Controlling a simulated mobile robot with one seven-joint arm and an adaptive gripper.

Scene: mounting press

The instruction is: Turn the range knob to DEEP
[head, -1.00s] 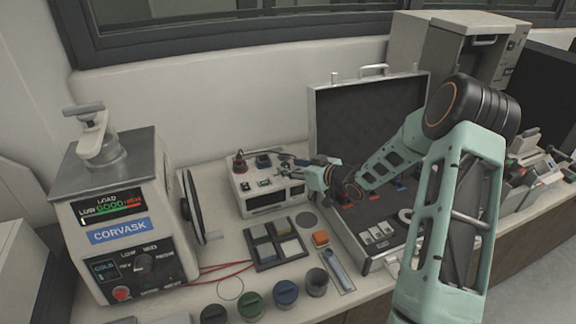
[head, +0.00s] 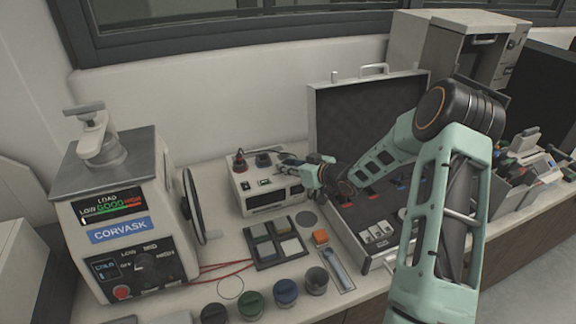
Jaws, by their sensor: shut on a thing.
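The white instrument box (head: 238,197) stands on the bench behind the flat grey tray, with dark knobs and small switches on its sloped top. My gripper (head: 284,163) reaches in from the right, over the right part of that top. It is shut on what appears to be the range knob, which the fingers mostly hide. The knob's pointer and the DEEP mark are too small or hidden to read. Two other knobs, a dark one with a red base (head: 239,160) and a black one (head: 263,160), stand left of my gripper.
The mounting press (head: 118,215) stands at the left. An open case (head: 335,110) is right of the box, under my arm. A tray with dark and pale squares (head: 275,240) and several round pots (head: 286,292) lie in front. Red cables (head: 225,268) cross the bench.

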